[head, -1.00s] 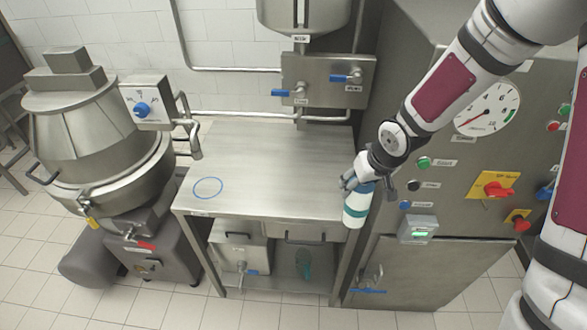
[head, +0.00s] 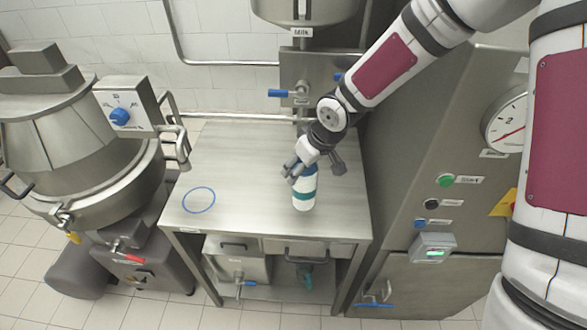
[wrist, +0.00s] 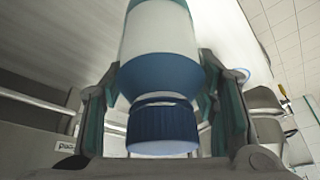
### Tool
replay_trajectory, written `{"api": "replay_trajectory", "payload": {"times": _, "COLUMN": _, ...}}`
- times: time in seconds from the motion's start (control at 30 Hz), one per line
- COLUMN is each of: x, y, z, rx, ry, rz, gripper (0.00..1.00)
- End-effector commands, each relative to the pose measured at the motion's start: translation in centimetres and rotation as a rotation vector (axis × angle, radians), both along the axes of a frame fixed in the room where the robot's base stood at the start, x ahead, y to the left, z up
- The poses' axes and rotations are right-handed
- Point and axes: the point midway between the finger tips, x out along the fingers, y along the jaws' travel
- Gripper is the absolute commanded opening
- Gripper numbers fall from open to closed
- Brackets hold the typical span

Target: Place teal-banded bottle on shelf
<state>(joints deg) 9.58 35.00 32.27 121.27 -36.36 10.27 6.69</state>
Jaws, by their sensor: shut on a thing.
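A white bottle with a teal band (head: 304,195) hangs upright in my gripper (head: 312,172), over the right half of the steel table's top. I cannot tell whether its base touches the surface. In the wrist view the bottle (wrist: 162,45) fills the middle, its dark blue cap toward the camera. The fingers of my gripper (wrist: 165,95) are closed on its two sides just past the cap. A lower shelf (head: 262,292) lies under the table top (head: 240,160), partly hidden by it.
A blue ring (head: 199,200) marks the table top's left. A steel box with a tap (head: 237,262) and a teal item (head: 304,274) are below. A milk tank with blue-handled taps (head: 300,80) stands behind, a large kettle (head: 70,150) left, a control cabinet (head: 440,130) right.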

Motion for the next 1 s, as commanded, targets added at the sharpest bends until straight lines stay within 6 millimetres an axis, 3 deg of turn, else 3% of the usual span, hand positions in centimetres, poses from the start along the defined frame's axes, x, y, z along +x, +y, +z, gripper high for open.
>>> {"api": "replay_trajectory", "payload": {"times": 0.1, "x": 1.8, "y": 1.4, "z": -0.2, "rx": 0.003, "ry": -0.001, "rz": -0.001, "gripper": 0.00}}
{"api": "replay_trajectory", "payload": {"times": 0.27, "x": 3.0, "y": 2.2, "z": -0.3, "rx": 0.001, "ry": -0.002, "rz": -0.001, "gripper": 0.00}}
{"api": "replay_trajectory", "payload": {"times": 0.43, "x": 3.1, "y": 2.3, "z": -1.1, "rx": 0.000, "ry": 0.002, "rz": -0.001, "gripper": 0.00}}
{"api": "replay_trajectory", "payload": {"times": 0.67, "x": 3.0, "y": 2.3, "z": -3.7, "rx": 0.000, "ry": 0.000, "rz": 0.000, "gripper": 0.00}}
{"api": "replay_trajectory", "payload": {"times": 1.0, "x": 3.1, "y": 2.3, "z": -4.0, "rx": 0.001, "ry": -0.002, "rz": -0.001, "gripper": 0.00}}
